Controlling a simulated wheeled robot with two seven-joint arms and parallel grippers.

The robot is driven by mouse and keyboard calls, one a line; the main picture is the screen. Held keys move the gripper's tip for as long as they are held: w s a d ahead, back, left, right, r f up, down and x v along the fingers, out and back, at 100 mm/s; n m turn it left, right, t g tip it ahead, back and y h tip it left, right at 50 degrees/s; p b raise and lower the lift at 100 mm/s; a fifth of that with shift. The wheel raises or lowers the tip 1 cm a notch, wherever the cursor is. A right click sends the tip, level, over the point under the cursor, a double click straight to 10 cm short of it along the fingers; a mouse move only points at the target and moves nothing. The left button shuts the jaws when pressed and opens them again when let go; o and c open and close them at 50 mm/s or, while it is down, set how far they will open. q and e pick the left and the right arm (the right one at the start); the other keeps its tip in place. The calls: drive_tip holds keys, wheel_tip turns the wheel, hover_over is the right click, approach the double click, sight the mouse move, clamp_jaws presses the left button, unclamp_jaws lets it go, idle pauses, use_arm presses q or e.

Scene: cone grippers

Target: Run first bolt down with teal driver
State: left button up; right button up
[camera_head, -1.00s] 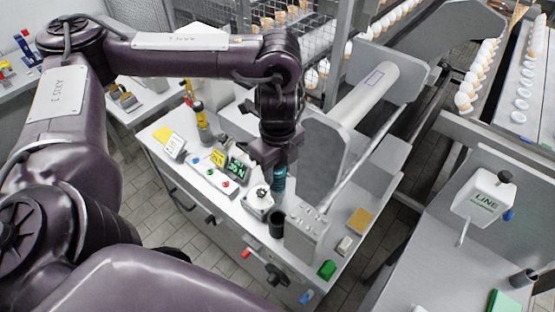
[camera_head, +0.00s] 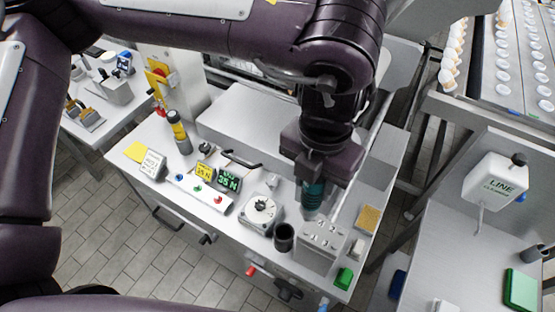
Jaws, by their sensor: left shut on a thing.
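My left gripper (camera_head: 322,172) points down over the workbench and is shut on the teal driver (camera_head: 312,196). The driver is upright, with its upper part hidden between the fingers. Its lower end is just behind the grey metal block (camera_head: 316,255) in the picture; I cannot tell whether its tip touches anything. Small bolt heads (camera_head: 322,232) show on top of the block, too small to tell which one is the first or how deep each sits. My right gripper is not in view.
A white dial unit (camera_head: 262,210) and a dark cup (camera_head: 284,237) stand left of the block. A green display (camera_head: 229,180) and a button panel (camera_head: 200,192) are farther left. A green block (camera_head: 343,278) and a tan pad (camera_head: 369,218) lie to the right.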

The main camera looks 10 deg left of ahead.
sight(314, 201)
use_arm(q)
drive_tip(key=shift+s+d+m, duration=0.2)
drive_tip(key=shift+m, duration=0.1)
drive_tip(key=shift+f, duration=0.2)
drive_tip(key=shift+s+d+f+b, duration=0.1)
drive_tip(key=shift+f+b, duration=0.45)
drive_tip(key=shift+b, duration=0.2)
drive_tip(key=shift+f+b, duration=0.75)
drive_tip(key=shift+f, duration=0.05)
drive_tip(key=shift+f+b, duration=0.6)
drive_tip(key=shift+f, duration=0.45)
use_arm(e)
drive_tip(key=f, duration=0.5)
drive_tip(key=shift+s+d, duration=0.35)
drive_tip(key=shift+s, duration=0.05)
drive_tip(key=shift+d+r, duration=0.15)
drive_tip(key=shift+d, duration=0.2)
